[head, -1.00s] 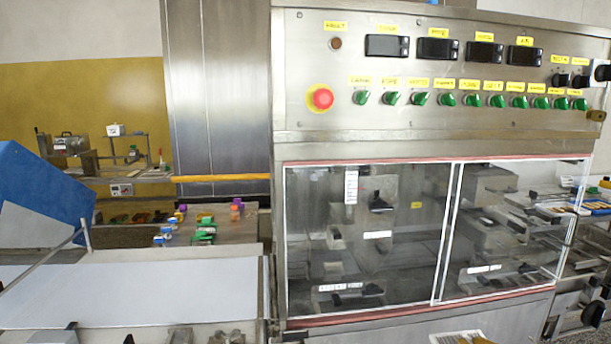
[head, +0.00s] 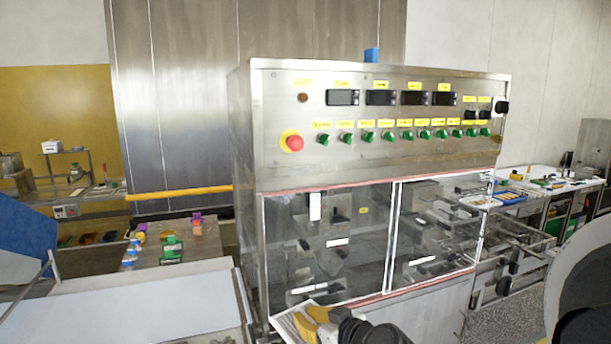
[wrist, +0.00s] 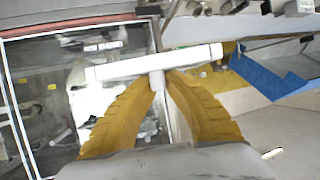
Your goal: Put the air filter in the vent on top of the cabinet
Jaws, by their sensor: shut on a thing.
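The air filter shows in the wrist view as a flat white panel (wrist: 150,64) seen nearly edge-on, with a short pale stub at its middle. My gripper (wrist: 158,78) has its two yellow fingers closed on that stub. In the head view my gripper (head: 318,318) is low in front of the cabinet, with the pale ribbed filter (head: 292,322) at its fingertips. The steel cabinet (head: 245,130) stands upright behind it, its top well above my gripper. The cabinet's top face is hidden from this height, so no vent shows.
A small blue block (head: 371,55) shows above the cabinet's top edge. The front has a red stop button (head: 294,142), green knobs and clear doors (head: 320,240). A white conveyor bed (head: 120,305) lies left, and a cluttered table (head: 570,180) lies right.

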